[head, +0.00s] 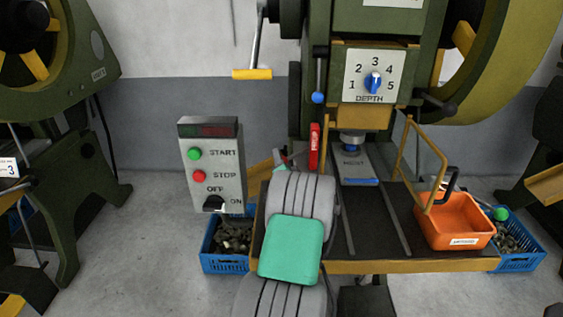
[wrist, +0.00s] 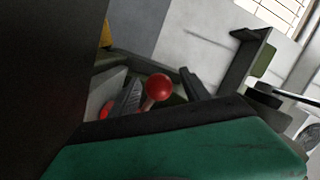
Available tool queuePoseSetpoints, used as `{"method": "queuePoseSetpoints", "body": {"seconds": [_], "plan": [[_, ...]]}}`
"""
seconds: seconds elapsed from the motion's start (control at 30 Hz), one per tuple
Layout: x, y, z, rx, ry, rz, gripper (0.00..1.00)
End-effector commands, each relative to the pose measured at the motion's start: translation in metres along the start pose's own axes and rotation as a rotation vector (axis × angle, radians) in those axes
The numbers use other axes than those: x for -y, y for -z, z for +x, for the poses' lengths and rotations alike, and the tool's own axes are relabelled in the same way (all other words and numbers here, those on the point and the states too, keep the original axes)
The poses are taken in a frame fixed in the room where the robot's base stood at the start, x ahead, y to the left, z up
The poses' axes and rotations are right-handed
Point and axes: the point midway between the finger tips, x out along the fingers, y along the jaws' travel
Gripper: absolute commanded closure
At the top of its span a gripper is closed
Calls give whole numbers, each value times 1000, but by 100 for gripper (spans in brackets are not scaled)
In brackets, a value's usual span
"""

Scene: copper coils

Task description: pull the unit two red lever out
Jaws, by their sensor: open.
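A red ball knob (wrist: 159,87) on a short pale stem shows near the middle of the wrist view. It looks like the red lever's end, and its base is hidden behind a dark edge. In the head view my arm covers the area where the lever's knob could be, so I cannot pick it out there. My gripper (head: 281,165) is mostly hidden behind my grey and green arm, left of the press bed. It is open, and nothing shows held in it. I cannot tell its exact distance from the knob.
A control box (head: 212,165) with START and STOP buttons stands left of my arm. The press (head: 375,75) has a DEPTH dial. An orange bin (head: 455,222) sits on the bench's right; blue crates (head: 226,262) flank the bench. A red upright piece (head: 314,147) stands beside the press.

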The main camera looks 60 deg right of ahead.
Motion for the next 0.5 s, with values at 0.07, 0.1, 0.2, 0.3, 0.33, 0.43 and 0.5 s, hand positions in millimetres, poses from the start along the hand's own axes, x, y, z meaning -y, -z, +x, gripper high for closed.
{"method": "queuePoseSetpoints", "body": {"seconds": [0.07,0.1,0.2,0.3,0.33,0.43,0.5], "plan": [[-1,0,-7,0,-2,1,45],[0,0,-14,0,-2,0,45],[-1,1,-34,-2,-2,2,45],[0,0,-55,-1,-2,2,45],[-1,0,-60,0,-2,1,45],[0,-1,-73,1,-1,1,45],[0,-1,-76,1,1,0,45]]}}
